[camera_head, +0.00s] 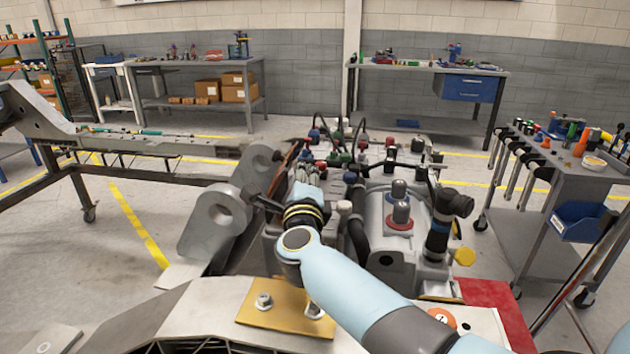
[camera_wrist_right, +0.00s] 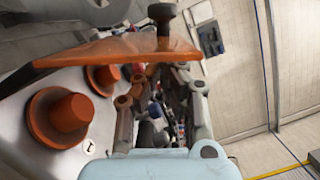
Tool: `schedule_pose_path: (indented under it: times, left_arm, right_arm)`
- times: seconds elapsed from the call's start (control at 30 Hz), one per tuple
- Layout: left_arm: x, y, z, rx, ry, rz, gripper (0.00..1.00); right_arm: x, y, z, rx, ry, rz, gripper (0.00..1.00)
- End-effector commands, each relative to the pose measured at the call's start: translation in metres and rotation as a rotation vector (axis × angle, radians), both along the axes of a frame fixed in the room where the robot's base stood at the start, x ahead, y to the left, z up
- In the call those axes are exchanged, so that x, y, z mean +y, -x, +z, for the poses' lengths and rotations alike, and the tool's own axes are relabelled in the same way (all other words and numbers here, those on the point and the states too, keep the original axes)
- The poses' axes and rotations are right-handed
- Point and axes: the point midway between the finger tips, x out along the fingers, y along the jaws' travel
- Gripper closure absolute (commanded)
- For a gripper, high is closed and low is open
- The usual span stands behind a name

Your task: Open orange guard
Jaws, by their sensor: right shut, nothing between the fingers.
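The orange guard (camera_wrist_right: 125,48) is a thin see-through plate across the upper part of the right wrist view, with a black knob (camera_wrist_right: 160,15) standing on it. In the head view it seems to show only as a narrow brownish edge (camera_head: 284,168), mostly hidden by grey metal parts and my arm. My right gripper (camera_head: 306,170) is shut and empty, pointing away over the chassis fixture. In the right wrist view its fingers (camera_wrist_right: 160,72) reach up to the guard's near edge. I cannot tell whether they touch it. My left gripper is not in view.
Two orange stepped caps (camera_wrist_right: 62,115) sit on a pale plate beside the fingers. A large grey bracket (camera_head: 215,218) stands left of my wrist. A machine with grey cylinders (camera_head: 400,212) and hoses crowds the right. A tool cart (camera_head: 560,160) stands farther right.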

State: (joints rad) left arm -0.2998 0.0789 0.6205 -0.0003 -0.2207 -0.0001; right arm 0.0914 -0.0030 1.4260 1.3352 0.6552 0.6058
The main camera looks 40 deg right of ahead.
Motion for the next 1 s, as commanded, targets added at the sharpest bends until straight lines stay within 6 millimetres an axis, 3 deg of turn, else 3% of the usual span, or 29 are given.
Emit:
schedule_pose_path:
  times: [0.5,1.0]
  left_arm:
    - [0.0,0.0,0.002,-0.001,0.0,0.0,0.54]
    - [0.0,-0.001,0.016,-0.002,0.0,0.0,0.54]
  right_arm:
    - [0.005,-0.005,0.003,0.003,0.003,0.0,1.0]
    - [0.006,-0.015,0.008,0.065,0.055,0.0,1.0]
